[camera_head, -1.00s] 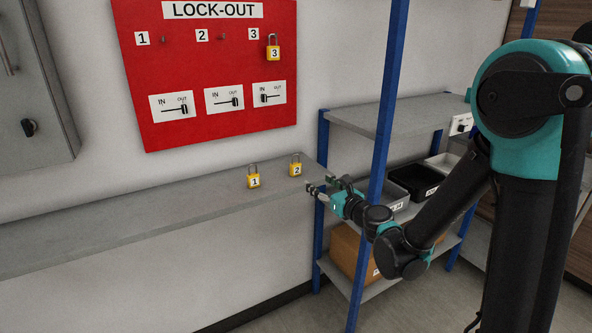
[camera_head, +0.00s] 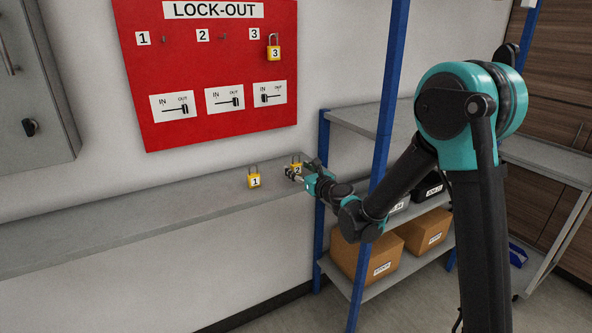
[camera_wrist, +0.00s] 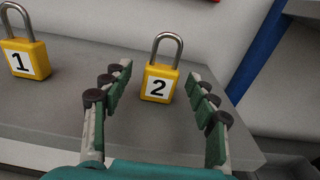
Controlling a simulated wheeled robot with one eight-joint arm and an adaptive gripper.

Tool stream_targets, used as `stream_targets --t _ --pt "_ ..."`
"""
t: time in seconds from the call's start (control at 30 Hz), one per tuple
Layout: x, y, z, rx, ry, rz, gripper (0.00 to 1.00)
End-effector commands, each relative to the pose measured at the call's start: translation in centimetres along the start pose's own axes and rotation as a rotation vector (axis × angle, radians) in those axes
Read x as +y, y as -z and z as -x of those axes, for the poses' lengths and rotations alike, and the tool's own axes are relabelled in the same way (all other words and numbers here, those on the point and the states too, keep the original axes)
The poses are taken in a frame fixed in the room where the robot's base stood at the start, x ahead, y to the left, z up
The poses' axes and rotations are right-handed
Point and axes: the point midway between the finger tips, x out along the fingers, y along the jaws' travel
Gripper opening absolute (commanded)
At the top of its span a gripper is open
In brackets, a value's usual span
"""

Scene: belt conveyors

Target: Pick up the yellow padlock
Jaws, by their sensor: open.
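A yellow padlock marked 2 (camera_head: 296,163) stands upright on the grey shelf (camera_head: 120,222), near its right end. My gripper (camera_head: 303,171) is right in front of it and partly hides it in the head view. In the wrist view, padlock 2 (camera_wrist: 159,84) stands just past and between the tips of the open fingers (camera_wrist: 160,88), with a gap on each side. A second yellow padlock, marked 1 (camera_head: 254,178), stands to the left; it also shows in the wrist view (camera_wrist: 24,58). A third, marked 3 (camera_head: 274,52), hangs on the red board.
The red LOCK-OUT board (camera_head: 205,130) is on the wall above the shelf. A blue rack post (camera_head: 383,150) stands close to my arm. Cardboard boxes (camera_head: 366,256) sit on the lower rack. The left part of the shelf is clear.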

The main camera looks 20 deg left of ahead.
Motion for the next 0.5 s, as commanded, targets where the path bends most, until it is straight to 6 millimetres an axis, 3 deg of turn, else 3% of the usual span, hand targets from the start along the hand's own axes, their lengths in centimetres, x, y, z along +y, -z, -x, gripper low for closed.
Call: stream_targets --t 0.13,0.37,0.5 --pt "0.0 0.0 -1.9 0.0 0.001 0.0 0.59" --pt "-0.1 0.0 -2.1 0.0 0.001 0.0 0.59" --pt "-0.1 0.0 -2.1 0.0 0.001 0.0 0.42"
